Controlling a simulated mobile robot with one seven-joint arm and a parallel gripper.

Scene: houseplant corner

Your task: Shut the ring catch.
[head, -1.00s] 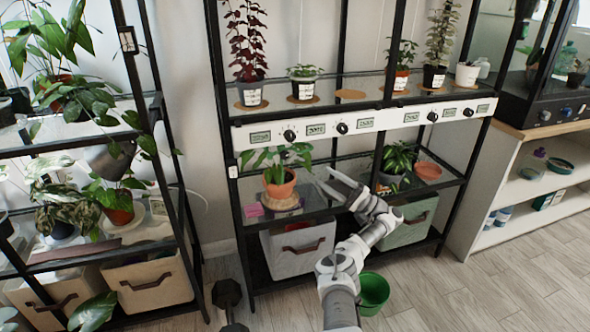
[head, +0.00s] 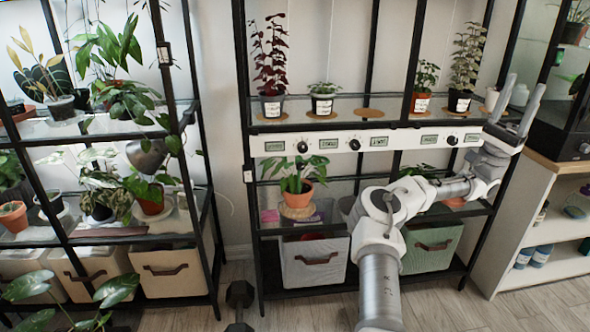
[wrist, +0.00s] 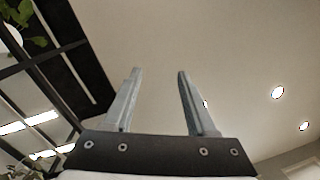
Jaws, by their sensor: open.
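I cannot make out the ring catch in either view. A dark-framed glass case (head: 563,140) stands on the pale cabinet at the right edge of the head view, partly cut off by the frame and partly behind my gripper. My gripper (head: 526,84) is raised at the right end of the middle rack, in front of the case's left side, with its fingers pointing up. In the wrist view my gripper (wrist: 159,72) is open, with nothing between the fingers and the ceiling beyond.
The black middle rack (head: 244,110) holds potted plants and a white control strip (head: 280,144). Another plant rack (head: 193,120) stands at the left. A dark dumbbell (head: 239,297) lies on the floor. The pale cabinet (head: 521,196) has open shelves with bottles.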

